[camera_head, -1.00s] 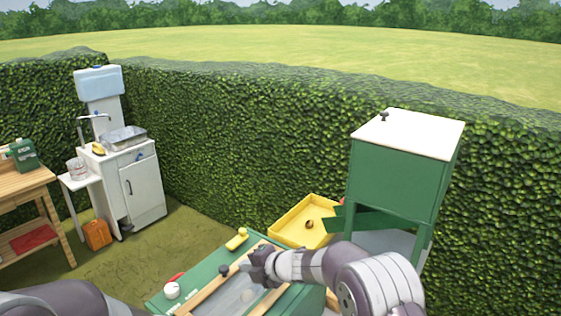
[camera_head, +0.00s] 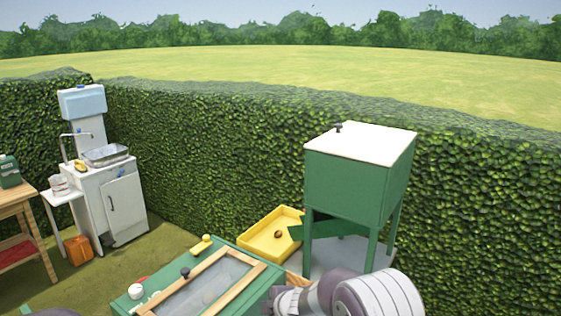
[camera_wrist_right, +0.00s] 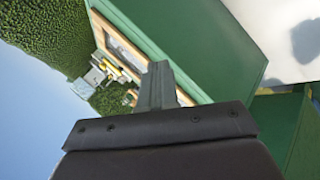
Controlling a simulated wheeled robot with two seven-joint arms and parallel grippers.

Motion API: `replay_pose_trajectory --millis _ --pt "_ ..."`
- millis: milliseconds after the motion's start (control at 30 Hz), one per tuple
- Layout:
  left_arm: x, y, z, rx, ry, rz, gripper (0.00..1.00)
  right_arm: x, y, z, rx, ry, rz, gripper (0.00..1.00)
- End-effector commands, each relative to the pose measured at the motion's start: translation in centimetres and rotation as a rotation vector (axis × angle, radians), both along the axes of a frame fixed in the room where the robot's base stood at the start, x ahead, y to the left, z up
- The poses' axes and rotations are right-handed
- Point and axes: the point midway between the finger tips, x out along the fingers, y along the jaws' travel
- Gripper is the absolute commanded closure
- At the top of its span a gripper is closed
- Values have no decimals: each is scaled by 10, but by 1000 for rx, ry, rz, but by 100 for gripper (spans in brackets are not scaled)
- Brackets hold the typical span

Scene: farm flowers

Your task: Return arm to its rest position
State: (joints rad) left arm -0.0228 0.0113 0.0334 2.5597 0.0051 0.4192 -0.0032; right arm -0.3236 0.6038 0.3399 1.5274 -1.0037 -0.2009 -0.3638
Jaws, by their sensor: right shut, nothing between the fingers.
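My right arm (camera_head: 345,294) comes in at the bottom of the head view, with its front end low beside the right edge of the green box (camera_head: 235,252). My right gripper (camera_wrist_right: 155,85) shows in the wrist view, with its fingers together and nothing between them. The box has a wood-framed glass lid (camera_head: 212,287) with a dark knob (camera_head: 185,272). Only a small part of my left arm shows at the bottom left edge of the head view. My left gripper is out of view.
A green hopper with a white top (camera_head: 355,180) stands behind my right arm. A yellow tray (camera_head: 262,245) holding a small brown item lies left of it.

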Motion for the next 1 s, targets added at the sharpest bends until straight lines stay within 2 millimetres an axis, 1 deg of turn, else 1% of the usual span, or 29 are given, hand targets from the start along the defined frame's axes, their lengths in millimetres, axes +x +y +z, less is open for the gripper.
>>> replay_pose_trajectory --millis 100,167,200,267,300,367,400,467,500,600,633,667,733,800,1000 --pt "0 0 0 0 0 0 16 -25 -41 -8 26 140 -249 100" --pt "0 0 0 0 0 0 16 -43 -64 -11 41 218 -392 100" --pt "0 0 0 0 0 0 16 -57 -80 -12 52 270 -492 100" --pt "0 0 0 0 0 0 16 -84 -105 -12 70 355 -654 100" --pt "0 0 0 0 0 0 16 -106 -121 -11 84 416 -771 100" --pt "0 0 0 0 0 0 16 -145 -146 -8 109 512 -960 100" --pt "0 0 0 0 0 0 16 -175 -160 -5 129 580 -1093 100" --pt "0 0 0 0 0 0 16 -220 -177 2 164 677 -1278 100" --pt "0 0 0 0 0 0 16 -248 -185 7 189 731 -1382 100" --pt "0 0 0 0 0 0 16 -298 -196 21 266 810 -1556 100" --pt "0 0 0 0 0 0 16 -305 -200 26 295 809 -1582 100" --pt "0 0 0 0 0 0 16 -307 -203 30 319 797 -1593 100" --pt "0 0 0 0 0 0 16 -301 -208 38 355 767 -1599 100" --pt "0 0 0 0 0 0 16 -301 -210 39 361 762 -1606 100" --pt "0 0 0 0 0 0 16 -300 -210 39 358 763 -1603 100"
